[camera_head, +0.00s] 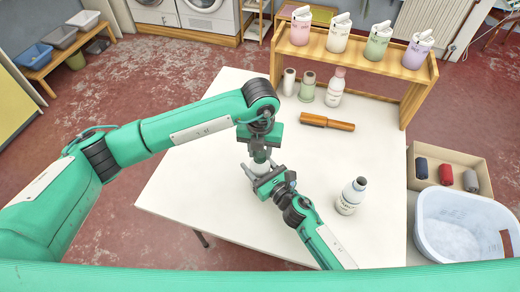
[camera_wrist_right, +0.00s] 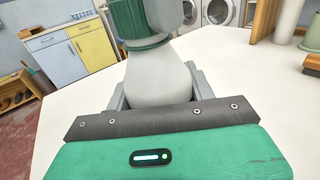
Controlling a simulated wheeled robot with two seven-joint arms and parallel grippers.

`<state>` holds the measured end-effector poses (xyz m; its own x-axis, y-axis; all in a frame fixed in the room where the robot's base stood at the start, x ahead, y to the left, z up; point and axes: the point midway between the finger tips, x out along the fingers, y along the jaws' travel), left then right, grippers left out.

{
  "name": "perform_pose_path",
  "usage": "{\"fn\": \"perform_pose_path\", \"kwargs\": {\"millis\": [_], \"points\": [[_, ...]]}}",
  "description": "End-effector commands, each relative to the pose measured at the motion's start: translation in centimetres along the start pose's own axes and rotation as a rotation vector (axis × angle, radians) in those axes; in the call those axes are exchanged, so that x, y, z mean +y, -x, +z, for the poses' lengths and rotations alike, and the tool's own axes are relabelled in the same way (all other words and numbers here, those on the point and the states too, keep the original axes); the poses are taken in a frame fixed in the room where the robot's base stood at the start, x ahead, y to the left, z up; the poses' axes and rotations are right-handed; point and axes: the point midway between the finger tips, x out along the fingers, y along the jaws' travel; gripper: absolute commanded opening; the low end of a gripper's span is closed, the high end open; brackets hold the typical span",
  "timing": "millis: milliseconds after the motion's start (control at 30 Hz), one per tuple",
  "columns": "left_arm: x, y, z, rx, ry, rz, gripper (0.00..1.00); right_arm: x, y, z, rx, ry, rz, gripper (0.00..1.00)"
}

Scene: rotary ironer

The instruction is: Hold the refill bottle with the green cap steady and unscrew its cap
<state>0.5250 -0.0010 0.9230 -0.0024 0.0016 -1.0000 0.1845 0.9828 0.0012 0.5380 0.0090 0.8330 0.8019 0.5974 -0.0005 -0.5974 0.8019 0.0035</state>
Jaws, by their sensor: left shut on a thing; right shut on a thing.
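The refill bottle (camera_head: 258,168) stands at the middle of the white table, mostly hidden by my grippers. In the right wrist view its pale rounded body (camera_wrist_right: 158,80) sits between the fingers of my right gripper (camera_wrist_right: 155,95), which is shut on it. Its ribbed green cap (camera_wrist_right: 127,22) shows at the top of that view. My left gripper (camera_head: 259,150) comes down from above and is shut on the cap, one grey finger showing beside it. My right gripper also shows in the head view (camera_head: 268,183). Whether the cap has turned cannot be told.
A white bottle with a dark top (camera_head: 350,197) stands to the right. A brown-handled tool (camera_head: 327,122) lies behind it. A white tub (camera_head: 462,222) and a box (camera_head: 432,180) are right.

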Motion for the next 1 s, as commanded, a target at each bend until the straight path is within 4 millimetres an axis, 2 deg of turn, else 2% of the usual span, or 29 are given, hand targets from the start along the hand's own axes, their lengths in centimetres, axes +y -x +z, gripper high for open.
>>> {"fn": "perform_pose_path", "kwargs": {"millis": [400,600,733,1000], "points": [[-0.01,0.04,0.01,0.001,0.713,-0.001,0.05,0.06,0.01,-0.01,0.0,0.0,0.001,0.0],[0.03,0.06,0.02,0.0,0.993,-0.001,0.05,0.07,0.01,-0.01,0.0,0.0,0.001,0.0],[0.08,0.11,0.07,-0.001,1.077,-0.002,0.05,0.07,0.02,-0.01,0.0,0.0,0.001,0.0],[0.1,0.13,0.1,-0.002,1.074,-0.002,0.05,0.06,0.01,-0.01,0.0,0.0,0.001,0.0]]}}
